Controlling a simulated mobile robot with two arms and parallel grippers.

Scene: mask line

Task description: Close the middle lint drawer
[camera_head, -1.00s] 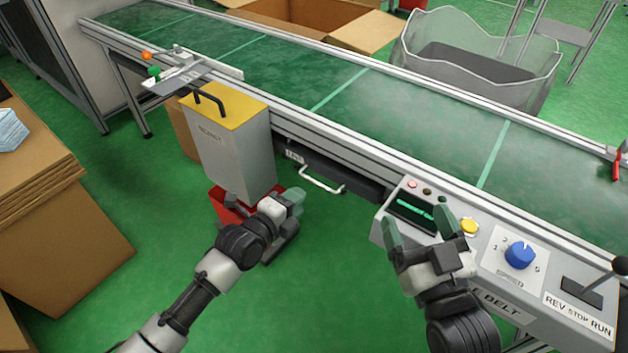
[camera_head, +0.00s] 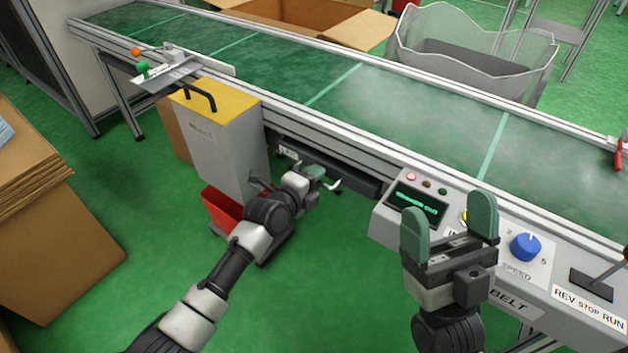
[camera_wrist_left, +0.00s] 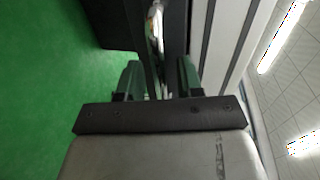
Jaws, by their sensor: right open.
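A dark drawer (camera_head: 355,181) sits under the conveyor, with a small label at its left end and a light bar handle (camera_head: 335,186). My left gripper (camera_head: 318,172) is at the drawer's front and hides most of the handle. In the left wrist view the fingers (camera_wrist_left: 158,80) are apart, and the light handle (camera_wrist_left: 155,30) shows between and beyond them. Contact cannot be told. How far the drawer stands out is unclear. My right gripper (camera_head: 449,222) is open and empty, above the control panel.
The control panel (camera_head: 540,275) with a blue knob (camera_head: 525,247) and lever lies right of the drawer. A grey bin with a yellow lid (camera_head: 215,104) and a red box (camera_head: 222,208) stand left of it. The conveyor (camera_head: 400,105) runs above. Green floor in front is clear.

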